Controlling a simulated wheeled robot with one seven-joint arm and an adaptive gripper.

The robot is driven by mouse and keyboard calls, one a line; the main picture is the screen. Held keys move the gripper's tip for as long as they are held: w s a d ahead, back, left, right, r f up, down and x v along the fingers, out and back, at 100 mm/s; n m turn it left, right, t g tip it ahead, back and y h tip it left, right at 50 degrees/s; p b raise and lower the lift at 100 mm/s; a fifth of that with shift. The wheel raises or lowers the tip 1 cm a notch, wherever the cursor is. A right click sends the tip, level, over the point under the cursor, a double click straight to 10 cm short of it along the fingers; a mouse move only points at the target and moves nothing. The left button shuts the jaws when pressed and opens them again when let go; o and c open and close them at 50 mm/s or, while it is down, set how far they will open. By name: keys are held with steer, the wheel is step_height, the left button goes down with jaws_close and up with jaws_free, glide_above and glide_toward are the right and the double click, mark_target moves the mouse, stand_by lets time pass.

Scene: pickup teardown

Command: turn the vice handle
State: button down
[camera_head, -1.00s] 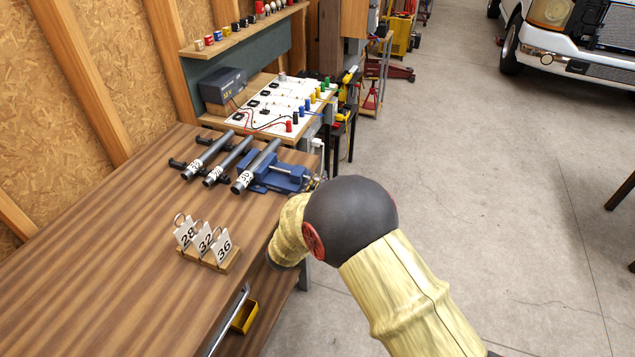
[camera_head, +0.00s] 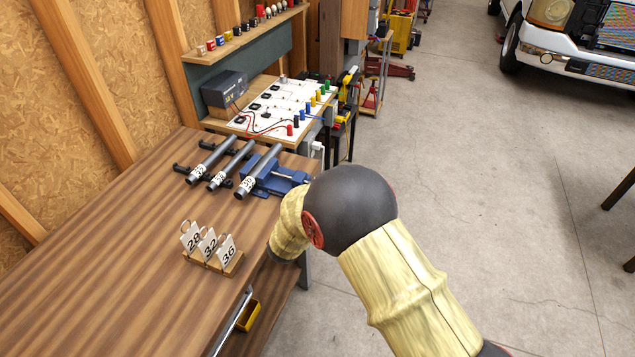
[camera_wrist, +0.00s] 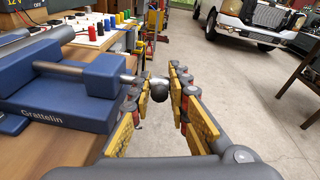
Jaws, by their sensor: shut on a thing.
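The blue vice (camera_wrist: 60,95), lettered "Grattelin", fills the left of the wrist view, with its steel screw reaching right toward my fingers. In the head view the vice (camera_head: 275,178) sits at the bench's right edge. The vice handle shows as a dark round knob (camera_wrist: 159,88) between my fingers at the end of the screw. My gripper (camera_wrist: 158,79) is shut on the handle, with a yellow-padded finger on each side. Much of the handle is hidden by the fingers. In the head view my forearm hides the gripper and handle.
Numbered grey tubes (camera_head: 230,163) lie on the bench by the vice. A small stand with tags 28, 32 and 36 (camera_head: 213,250) is nearer. A wired board (camera_head: 285,105) stands behind. The floor (camera_head: 490,190) to the right is clear; a truck is beyond.

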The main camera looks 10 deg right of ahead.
steer(key=c, duration=1.7)
jaws_free()
steer(key=v, duration=1.2)
